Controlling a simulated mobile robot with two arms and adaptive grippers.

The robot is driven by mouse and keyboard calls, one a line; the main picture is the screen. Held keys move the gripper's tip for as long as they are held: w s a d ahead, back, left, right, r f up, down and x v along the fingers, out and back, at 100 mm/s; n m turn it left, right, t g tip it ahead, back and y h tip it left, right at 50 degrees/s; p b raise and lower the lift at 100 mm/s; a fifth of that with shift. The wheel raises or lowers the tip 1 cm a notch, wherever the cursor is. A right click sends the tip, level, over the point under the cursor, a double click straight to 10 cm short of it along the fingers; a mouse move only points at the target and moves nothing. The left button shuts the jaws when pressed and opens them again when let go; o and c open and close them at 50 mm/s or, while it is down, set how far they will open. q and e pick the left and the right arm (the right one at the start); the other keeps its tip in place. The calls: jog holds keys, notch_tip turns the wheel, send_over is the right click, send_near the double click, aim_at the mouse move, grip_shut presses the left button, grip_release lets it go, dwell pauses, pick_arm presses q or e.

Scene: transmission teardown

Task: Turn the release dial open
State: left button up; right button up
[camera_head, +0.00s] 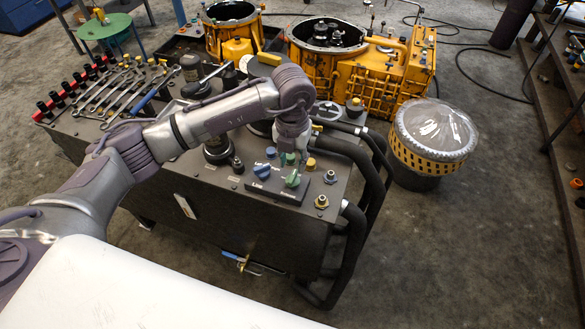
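A dark control panel (273,188) with small white lettering sits on the near right corner of the dark workbench. It carries a blue dial (262,171) and a green dial (292,179) in its front row, with another blue knob (271,152) behind. The lettering is too small to tell which one is the release dial. My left gripper (291,155) points down just above and behind the green dial. Its fingers are small and partly cover the back of the panel, so I cannot tell whether they touch a knob. My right gripper is out of view.
Brass fittings (321,201) and thick black hoses (352,235) lie right of the panel. A rack of wrenches (115,92) covers the bench's left side. Yellow transmission housings (370,75) stand behind. A wrapped yellow-rimmed drum (433,130) stands on the floor at right.

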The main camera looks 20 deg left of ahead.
aim_at(293, 176)
pick_arm(q)
jog(key=shift+f+p, duration=0.45)
jog(key=shift+f, duration=2.2)
grip_shut()
